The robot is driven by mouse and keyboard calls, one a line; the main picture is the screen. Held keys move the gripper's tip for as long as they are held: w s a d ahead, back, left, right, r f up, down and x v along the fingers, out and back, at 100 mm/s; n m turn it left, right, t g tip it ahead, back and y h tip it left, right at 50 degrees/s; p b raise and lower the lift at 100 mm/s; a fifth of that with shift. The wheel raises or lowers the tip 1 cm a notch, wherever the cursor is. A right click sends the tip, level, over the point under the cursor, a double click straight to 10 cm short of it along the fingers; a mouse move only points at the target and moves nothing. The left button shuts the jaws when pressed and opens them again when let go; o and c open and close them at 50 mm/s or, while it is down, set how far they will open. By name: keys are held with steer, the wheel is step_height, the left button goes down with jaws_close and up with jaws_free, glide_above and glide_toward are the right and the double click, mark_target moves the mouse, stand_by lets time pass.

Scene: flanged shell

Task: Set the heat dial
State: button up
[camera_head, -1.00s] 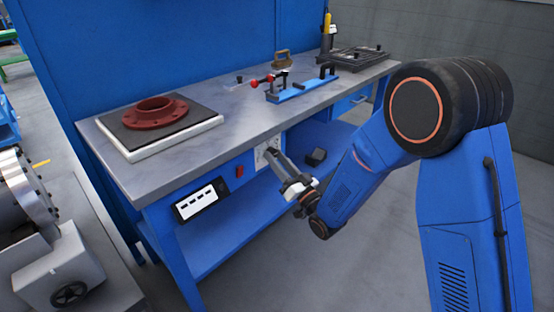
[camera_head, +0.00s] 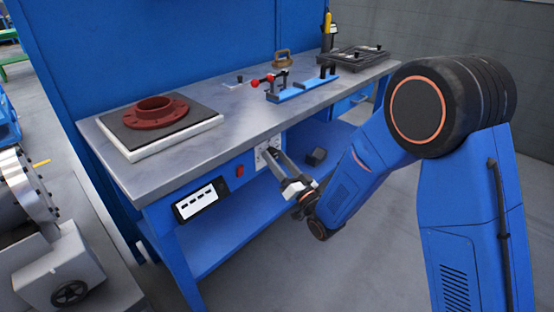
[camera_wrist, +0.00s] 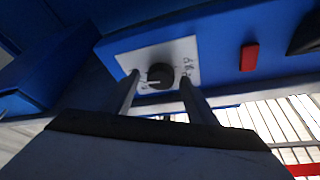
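The heat dial (camera_wrist: 160,75) is a black round knob on a white marked plate (camera_wrist: 190,50) on the blue front panel of the workbench. In the wrist view it sits between the two fingers of my gripper (camera_wrist: 158,82), with a gap visible on each side. My gripper is open, and its fingertips reach the plate area. Whether they touch the plate I cannot tell. In the head view my gripper (camera_head: 272,155) points at the white plate (camera_head: 262,150) under the bench edge; the dial itself is hidden or too small there.
A red switch (camera_wrist: 249,57) is right of the plate in the wrist view. The bench top (camera_head: 220,140) carries a red flanged part (camera_head: 155,112) on a dark-topped slab and blue clamps (camera_head: 300,90).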

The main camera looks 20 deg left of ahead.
steer(key=v, duration=1.2)
steer(key=shift+w, duration=0.1)
